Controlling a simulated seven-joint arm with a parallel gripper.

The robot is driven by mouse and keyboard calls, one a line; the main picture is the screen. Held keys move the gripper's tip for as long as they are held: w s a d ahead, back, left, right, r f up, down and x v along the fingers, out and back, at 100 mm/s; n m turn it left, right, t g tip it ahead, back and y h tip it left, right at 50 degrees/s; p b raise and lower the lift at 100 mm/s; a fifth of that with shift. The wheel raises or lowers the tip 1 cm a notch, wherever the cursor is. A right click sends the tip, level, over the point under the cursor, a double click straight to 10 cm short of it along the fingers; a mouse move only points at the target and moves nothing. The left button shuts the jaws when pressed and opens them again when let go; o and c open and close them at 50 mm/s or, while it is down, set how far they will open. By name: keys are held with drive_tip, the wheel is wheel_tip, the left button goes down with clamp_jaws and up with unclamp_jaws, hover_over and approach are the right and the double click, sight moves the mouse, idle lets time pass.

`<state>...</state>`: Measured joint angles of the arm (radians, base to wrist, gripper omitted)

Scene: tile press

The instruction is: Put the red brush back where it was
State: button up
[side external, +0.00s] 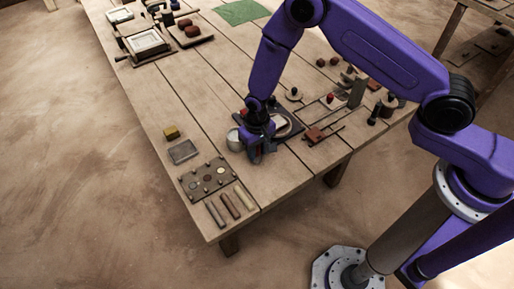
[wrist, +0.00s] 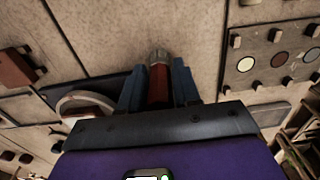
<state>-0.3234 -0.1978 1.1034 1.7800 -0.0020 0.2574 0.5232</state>
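My gripper (side external: 258,155) is low over the front part of the table, beside a dark tray (side external: 294,135). In the wrist view its two fingers (wrist: 159,88) stand on either side of the red brush (wrist: 158,84) and appear closed on its handle. The brush's metal-coloured end (wrist: 158,56) points away from the gripper. In the side view only a small bit of red shows at the fingertips. Whether the brush touches the table is unclear.
A pale round bowl (side external: 234,141) is just left of my gripper. A plate with coloured discs (side external: 208,179) and several bars (side external: 230,205) lie at the front left. A red block (side external: 314,135) and small wooden fixtures are to the right. Bare planks (side external: 200,110) lie farther left.

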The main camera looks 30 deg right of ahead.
drive_tip(key=shift+o, duration=0.8)
wheel_tip(320, 180, up, 11)
drive_tip(key=shift+r, duration=0.7)
